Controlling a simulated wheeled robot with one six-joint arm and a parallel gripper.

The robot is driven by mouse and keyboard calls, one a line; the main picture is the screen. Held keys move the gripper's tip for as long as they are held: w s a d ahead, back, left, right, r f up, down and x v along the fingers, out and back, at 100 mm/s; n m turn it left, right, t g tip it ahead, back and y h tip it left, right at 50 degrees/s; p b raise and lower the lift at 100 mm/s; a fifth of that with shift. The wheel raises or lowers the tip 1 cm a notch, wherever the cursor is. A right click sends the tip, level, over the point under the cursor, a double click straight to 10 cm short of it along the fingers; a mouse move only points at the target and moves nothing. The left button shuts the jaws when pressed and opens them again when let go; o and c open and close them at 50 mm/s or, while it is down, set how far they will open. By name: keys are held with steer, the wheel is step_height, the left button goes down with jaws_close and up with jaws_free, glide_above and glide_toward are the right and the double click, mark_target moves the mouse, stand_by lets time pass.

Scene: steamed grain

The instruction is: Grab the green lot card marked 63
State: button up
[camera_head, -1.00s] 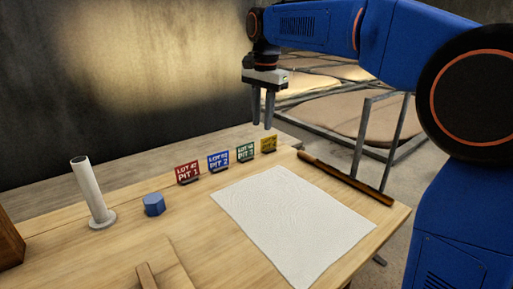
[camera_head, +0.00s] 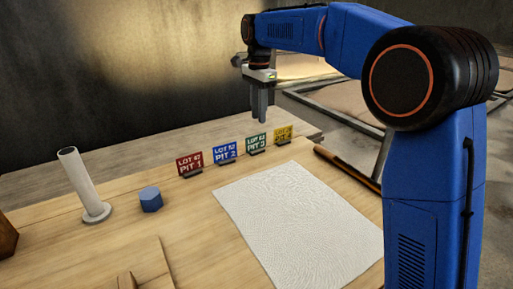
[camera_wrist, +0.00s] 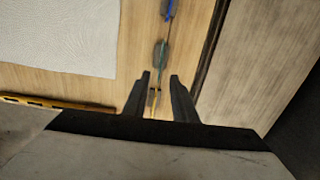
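The green lot card (camera_head: 256,143) stands upright in a small dark holder on the wooden table, third from the left in a row of lot cards. Its pit line reads PIT 3; its lot digits are too small to read surely. My gripper (camera_head: 261,119) points down above and seemingly behind it, apart from it. In the wrist view my gripper (camera_wrist: 161,80) is open and empty. There the green card (camera_wrist: 160,72) shows as a thin edge-on strip in line with the gap between the fingers.
A red card (camera_head: 190,163), blue card (camera_head: 223,151) and yellow card (camera_head: 283,134) stand in the same row. A white textured sheet (camera_head: 300,220) lies in front. A dark rod (camera_head: 345,168), blue hexagonal block (camera_head: 151,199) and pale tube on a base (camera_head: 80,183) are nearby.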

glide_above(256, 149)
steer(key=f, duration=0.5)
steer(key=shift+w+d+f, duration=0.15)
steer(key=shift+w+d, duration=0.2)
steer(key=shift+d, duration=0.05)
steer(key=shift+s+a+f, duration=0.15)
steer(key=shift+a+f, duration=0.05)
steer(key=shift+f, duration=1.15)
steer(key=shift+s+a+f, duration=0.1)
steer(key=shift+a+f, duration=0.1)
steer(key=shift+f, duration=1.1)
steer(key=shift+f, duration=0.2)
jaws_close()
